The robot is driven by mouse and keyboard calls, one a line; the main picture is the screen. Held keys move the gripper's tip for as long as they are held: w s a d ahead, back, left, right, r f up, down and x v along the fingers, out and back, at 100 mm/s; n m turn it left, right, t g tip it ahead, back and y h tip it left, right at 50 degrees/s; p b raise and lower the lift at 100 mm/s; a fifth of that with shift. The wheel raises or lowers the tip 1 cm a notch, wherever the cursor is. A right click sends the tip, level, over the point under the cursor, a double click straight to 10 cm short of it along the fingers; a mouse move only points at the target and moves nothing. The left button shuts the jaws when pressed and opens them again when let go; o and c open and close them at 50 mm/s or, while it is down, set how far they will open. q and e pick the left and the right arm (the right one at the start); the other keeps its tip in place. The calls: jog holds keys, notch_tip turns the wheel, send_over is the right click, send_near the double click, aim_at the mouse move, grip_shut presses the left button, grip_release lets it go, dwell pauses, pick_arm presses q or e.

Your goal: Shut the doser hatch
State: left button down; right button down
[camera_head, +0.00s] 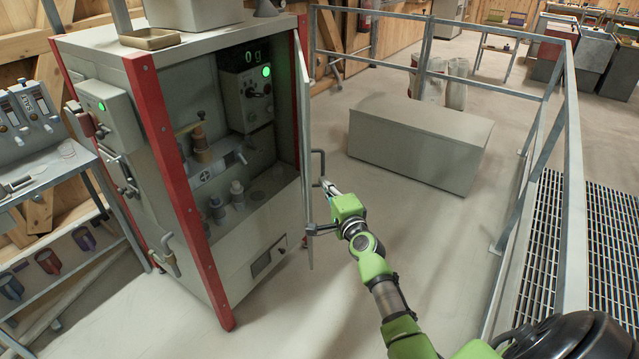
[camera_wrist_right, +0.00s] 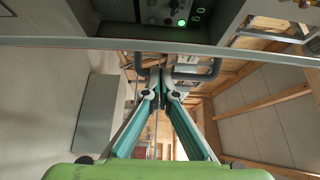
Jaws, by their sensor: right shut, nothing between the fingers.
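The doser hatch (camera_head: 305,150) is the tall grey door at the right side of the red-framed cabinet. It stands open, nearly edge-on to the head camera, with a bar handle (camera_head: 322,160) on its right face. My right gripper (camera_head: 324,183) is shut and empty, beside that handle on the right of the door. In the right wrist view, the door's edge (camera_wrist_right: 90,43) runs across the upper part. The fingertips (camera_wrist_right: 161,78) are at the dark handle (camera_wrist_right: 205,74); I cannot tell if they touch it. My left gripper is not in view.
The open cabinet (camera_head: 225,245) holds a dosing unit, small weights and a lit "0 g" display (camera_head: 252,54). A grey box (camera_head: 420,140) stands behind my right arm. A metal railing (camera_head: 565,200) borders the right side. Floor between box and cabinet is clear.

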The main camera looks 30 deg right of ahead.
jog(key=shift+w+a+r, duration=0.1)
jog(key=shift+w+a, duration=0.05)
jog(key=shift+a, duration=0.3)
jog(key=shift+w+a+r, duration=0.1)
jog(key=shift+w+a, duration=0.05)
jog(key=shift+a, duration=0.25)
jog(key=shift+a, duration=0.1)
